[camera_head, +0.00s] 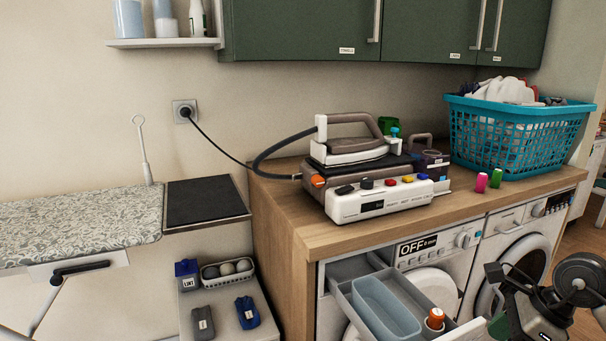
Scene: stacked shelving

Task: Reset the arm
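My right arm comes in at the lower right. Its dark gripper (508,304) is in front of the washing machines, to the right of the pulled-out detergent drawer (345,303). The fingers are dark and partly cut off by the bottom edge, so I cannot tell whether they are open or shut. A small green patch shows beside them; I cannot tell what it is. My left arm and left gripper are out of view.
A washer (430,285) has its drawer out, with a blue-grey insert (386,308) and orange-capped bottle (435,318). On the wooden counter (290,215) stand an iron station (375,200) and teal laundry basket (515,140). An ironing board (80,225) is at left.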

